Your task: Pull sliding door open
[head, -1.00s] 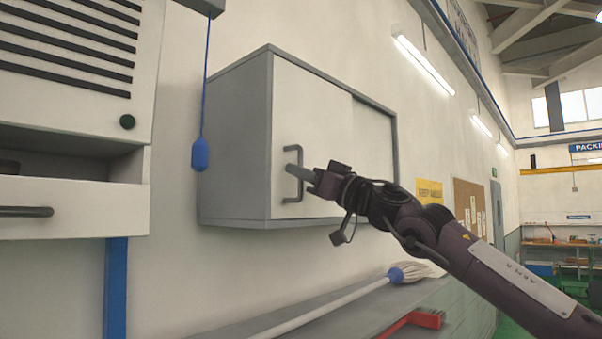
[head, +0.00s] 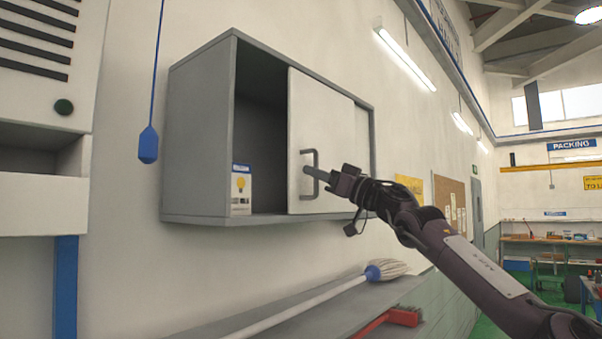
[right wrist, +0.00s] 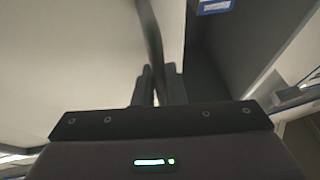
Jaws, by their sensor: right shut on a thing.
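The grey wall cabinet (head: 198,140) hangs on the wall, its left part open and dark inside. Its white sliding door (head: 320,115) stands partway to the right. My right gripper (head: 313,171) is shut on the door's dark bar handle (head: 312,152). In the right wrist view the two fingers (right wrist: 157,88) close around the handle (right wrist: 150,35). A small white and blue box with a yellow bulb picture (head: 241,190) stands inside at the lower left of the opening. My left gripper is not in view.
A blue pull cord with a blue weight (head: 148,145) hangs left of the cabinet. Below, a ledge (head: 250,325) carries a mop (head: 385,269) and a red brush (head: 403,316). A white machine housing (head: 45,90) stands at the far left.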

